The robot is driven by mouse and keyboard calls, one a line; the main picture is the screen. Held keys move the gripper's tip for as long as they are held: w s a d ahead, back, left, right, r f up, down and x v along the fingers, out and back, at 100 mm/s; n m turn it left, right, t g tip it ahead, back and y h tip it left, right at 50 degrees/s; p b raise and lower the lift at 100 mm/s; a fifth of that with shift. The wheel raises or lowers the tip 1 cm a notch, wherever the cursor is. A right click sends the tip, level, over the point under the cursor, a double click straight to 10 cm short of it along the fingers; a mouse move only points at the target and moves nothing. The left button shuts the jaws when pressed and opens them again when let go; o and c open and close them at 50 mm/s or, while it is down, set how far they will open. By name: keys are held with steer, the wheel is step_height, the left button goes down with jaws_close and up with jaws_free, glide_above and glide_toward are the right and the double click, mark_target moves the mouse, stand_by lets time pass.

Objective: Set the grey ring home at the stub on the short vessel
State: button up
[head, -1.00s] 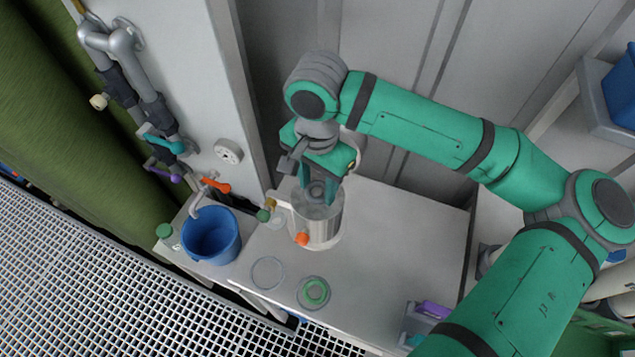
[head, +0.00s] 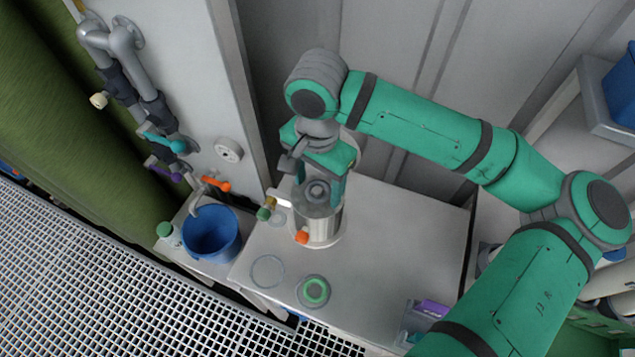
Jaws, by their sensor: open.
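The short vessel (head: 318,226) is a shiny metal cylinder standing on the white bench, with an orange knob low on its front. A small grey ring (head: 317,187) shows on its top, at the stub in the middle of the lid. The ring looks level and around the stub; whether it sits fully down I cannot tell from this angle. My gripper (head: 319,180) is open just above and behind the ring, its green fingers spread to either side. The fingers look clear of the ring, and the stub itself is mostly hidden by it.
On the bench (head: 400,250) lie a thin clear hoop (head: 267,271) and a grey disc with a green ring (head: 314,292). A blue bucket (head: 211,236) stands left under a tap, and a grey bin with a purple item (head: 432,309) at front right. The bench right of the vessel is clear.

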mark_target(317, 190)
step_height(317, 190, up, 11)
steer(key=shift+f, duration=0.2)
stand_by(0.7)
